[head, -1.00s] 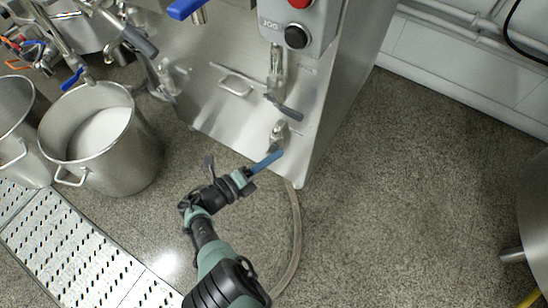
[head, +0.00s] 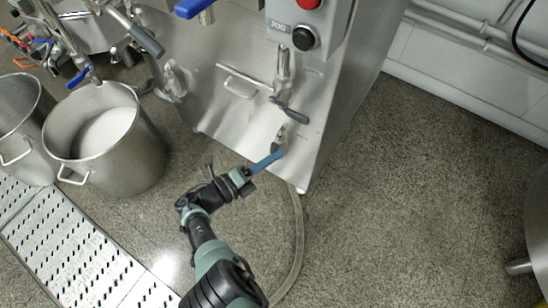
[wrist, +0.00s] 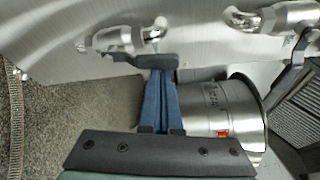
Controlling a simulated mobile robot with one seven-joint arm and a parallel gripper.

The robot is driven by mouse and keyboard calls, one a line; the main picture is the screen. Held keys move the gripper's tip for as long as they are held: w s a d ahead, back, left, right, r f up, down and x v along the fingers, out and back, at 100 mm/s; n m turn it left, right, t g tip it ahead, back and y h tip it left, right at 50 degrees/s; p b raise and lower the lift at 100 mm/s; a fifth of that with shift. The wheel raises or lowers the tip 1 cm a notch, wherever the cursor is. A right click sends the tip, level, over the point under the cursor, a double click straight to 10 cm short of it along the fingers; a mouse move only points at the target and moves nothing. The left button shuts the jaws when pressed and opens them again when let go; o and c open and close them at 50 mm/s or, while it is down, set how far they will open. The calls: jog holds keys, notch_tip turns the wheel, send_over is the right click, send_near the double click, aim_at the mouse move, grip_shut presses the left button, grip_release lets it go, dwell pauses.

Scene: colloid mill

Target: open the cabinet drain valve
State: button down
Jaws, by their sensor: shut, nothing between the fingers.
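The cabinet drain valve (head: 281,134) is low on the steel cabinet's front, near its right edge. In the wrist view the valve's metal body (wrist: 125,40) is at top left, with a dark grey lever (wrist: 135,58) lying across just beyond my fingertips. The blue fingers (wrist: 162,72) are together with nothing between them. Whether they touch the lever I cannot tell.
A clear hose (head: 299,235) lies on the floor beside my arm. A steel pot (head: 148,160) stands at left.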

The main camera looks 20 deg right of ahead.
jog(key=shift+w+a+r, duration=0.15)
jog(key=shift+w+a, duration=0.1)
jog(key=shift+w, duration=0.1)
dwell(0.6)
jog(key=s+a+p, duration=0.2)
jog(key=s+a, duration=0.4)
jog(key=a, duration=0.1)
jog(key=shift+s+p, duration=0.2)
jog(key=shift+p, duration=0.15)
dwell(0.5)
